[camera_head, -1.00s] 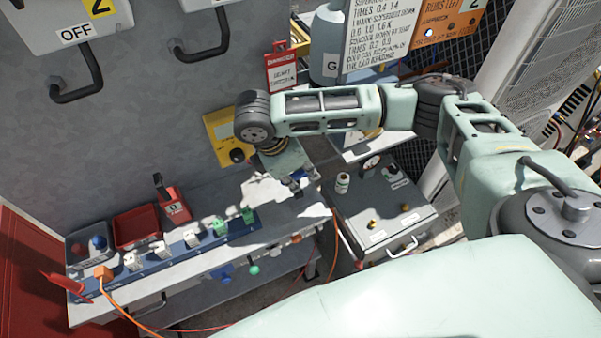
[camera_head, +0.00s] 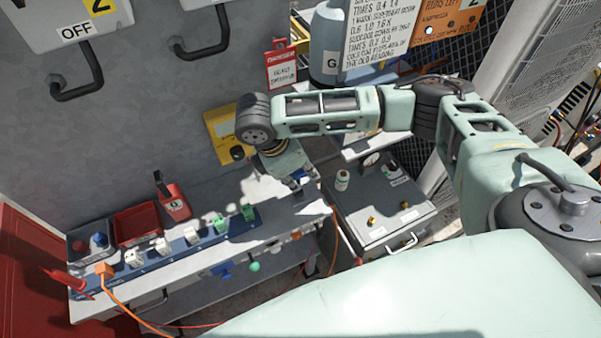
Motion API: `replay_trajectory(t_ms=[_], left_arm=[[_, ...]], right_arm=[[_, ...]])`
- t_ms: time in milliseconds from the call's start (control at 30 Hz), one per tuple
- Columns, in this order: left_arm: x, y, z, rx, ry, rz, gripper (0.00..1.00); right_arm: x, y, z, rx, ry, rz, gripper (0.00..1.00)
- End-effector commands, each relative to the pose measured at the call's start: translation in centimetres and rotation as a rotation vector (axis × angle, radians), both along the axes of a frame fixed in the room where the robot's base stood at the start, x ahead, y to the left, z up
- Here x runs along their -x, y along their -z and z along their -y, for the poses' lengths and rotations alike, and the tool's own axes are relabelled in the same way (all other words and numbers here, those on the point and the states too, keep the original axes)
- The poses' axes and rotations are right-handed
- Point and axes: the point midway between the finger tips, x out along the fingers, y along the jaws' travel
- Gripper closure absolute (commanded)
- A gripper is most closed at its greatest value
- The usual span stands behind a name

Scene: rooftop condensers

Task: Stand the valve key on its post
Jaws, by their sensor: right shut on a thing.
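My right gripper (camera_head: 299,183) hangs over the right end of the grey bench, pointing down. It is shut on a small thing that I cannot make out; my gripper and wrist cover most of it. I cannot pick out the valve key or its post for certain. A blue strip (camera_head: 170,252) runs along the bench, with several white and green blocks standing on it, left of the gripper. My left gripper is not in view.
A red tray (camera_head: 137,224), a grey bin (camera_head: 75,248) and a red block with a black handle (camera_head: 174,204) stand at the bench's back. A grey case (camera_head: 380,215) with brass knobs stands right of the gripper. An orange cable (camera_head: 123,312) hangs in front.

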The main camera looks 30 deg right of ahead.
Motion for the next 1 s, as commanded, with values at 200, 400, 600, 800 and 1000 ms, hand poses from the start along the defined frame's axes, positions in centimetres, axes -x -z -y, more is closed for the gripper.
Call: replay_trajectory(t_ms=[200,400,600,800,1000], left_arm=[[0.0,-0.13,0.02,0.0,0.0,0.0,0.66],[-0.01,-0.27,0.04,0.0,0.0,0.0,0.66],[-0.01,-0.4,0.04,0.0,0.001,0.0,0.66],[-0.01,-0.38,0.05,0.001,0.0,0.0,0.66],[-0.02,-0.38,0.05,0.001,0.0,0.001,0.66]], right_arm=[[0.0,0.18,-0.02,0.0,0.0,0.0,1.0],[0.01,0.47,-0.03,-0.001,-0.001,0.0,1.0],[0.0,0.76,-0.03,0.0,-0.001,0.0,1.0],[-0.02,0.83,-0.01,0.0,0.0,0.001,0.83],[-0.02,0.84,-0.01,0.0,0.0,0.0,0.66]])
